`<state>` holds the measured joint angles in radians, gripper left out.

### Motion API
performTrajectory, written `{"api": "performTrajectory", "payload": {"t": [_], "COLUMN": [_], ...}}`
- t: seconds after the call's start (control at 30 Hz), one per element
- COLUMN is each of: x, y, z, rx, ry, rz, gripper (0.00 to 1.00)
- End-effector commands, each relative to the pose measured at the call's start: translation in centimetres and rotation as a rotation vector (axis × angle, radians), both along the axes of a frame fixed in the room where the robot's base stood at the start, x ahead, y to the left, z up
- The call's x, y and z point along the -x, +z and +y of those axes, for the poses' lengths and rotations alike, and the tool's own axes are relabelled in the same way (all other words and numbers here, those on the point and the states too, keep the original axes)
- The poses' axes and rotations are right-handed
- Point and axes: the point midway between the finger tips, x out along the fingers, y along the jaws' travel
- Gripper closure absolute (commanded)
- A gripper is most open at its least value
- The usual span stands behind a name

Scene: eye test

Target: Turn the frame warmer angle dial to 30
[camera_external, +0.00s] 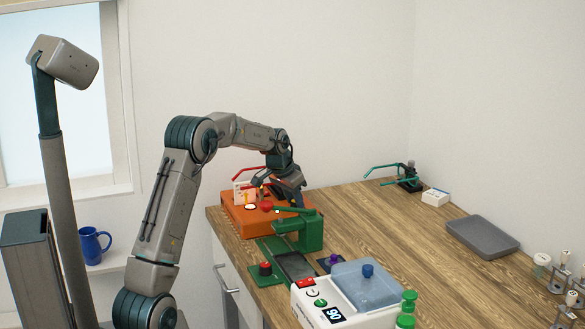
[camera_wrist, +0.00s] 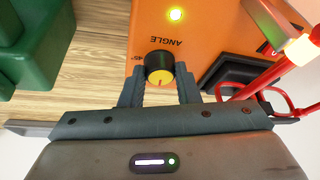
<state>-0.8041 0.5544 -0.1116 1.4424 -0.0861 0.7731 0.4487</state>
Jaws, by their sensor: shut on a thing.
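The frame warmer is an orange box (camera_external: 236,219) at the table's back left corner; its orange face (camera_wrist: 205,45) fills the upper middle of the wrist view. Its angle dial (camera_wrist: 158,67) is black with a yellow cap and a thin red mark pointing toward the lower edge of the picture. The word ANGLE and a 45° label print beside it upside down. My gripper (camera_wrist: 160,88) has one finger on each side of the dial and is shut on it. In the external view my gripper (camera_external: 288,194) hides the dial.
Red spectacle frames (camera_wrist: 275,95) pass close right of my gripper. A green press (camera_external: 305,232) stands just in front of the warmer, and its green body (camera_wrist: 35,50) shows at left. A white bath with a blue lid (camera_external: 367,285) is nearer.

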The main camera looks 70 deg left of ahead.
Motion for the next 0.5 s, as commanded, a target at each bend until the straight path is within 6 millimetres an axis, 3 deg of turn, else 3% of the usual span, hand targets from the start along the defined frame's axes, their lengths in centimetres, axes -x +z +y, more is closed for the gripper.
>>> {"api": "performTrajectory", "payload": {"t": [0.5], "x": [0.08], "y": [0.11], "z": [0.45], "rx": [-0.003], "ry": [-0.358], "rz": [-0.003], "gripper": [0.94]}}
